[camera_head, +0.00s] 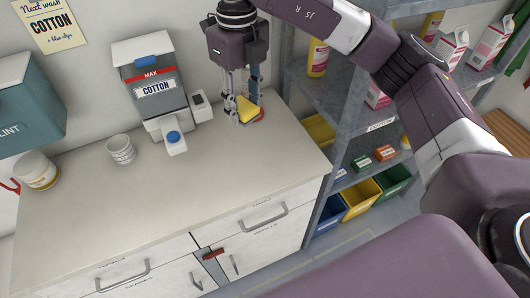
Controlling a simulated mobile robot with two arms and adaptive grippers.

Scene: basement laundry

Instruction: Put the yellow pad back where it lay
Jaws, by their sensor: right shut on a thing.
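My right gripper (243,116) points down over the back right part of the worktop, near the wall. It is shut on the yellow pad (246,106), which shows as a small yellow wedge between the fingers. A reddish round thing (260,115) shows just behind and under the pad; I cannot tell whether the pad touches it. The fingers hide part of both. My left gripper is not in view.
A dispenser labelled COTTON (157,87) stands left of the gripper, with a small white box (202,107) beside it. A ribbed white cup (121,150) and a jar (37,171) stand farther left. Metal shelving (337,100) with bottles and bins is at right. The worktop's front (190,195) is clear.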

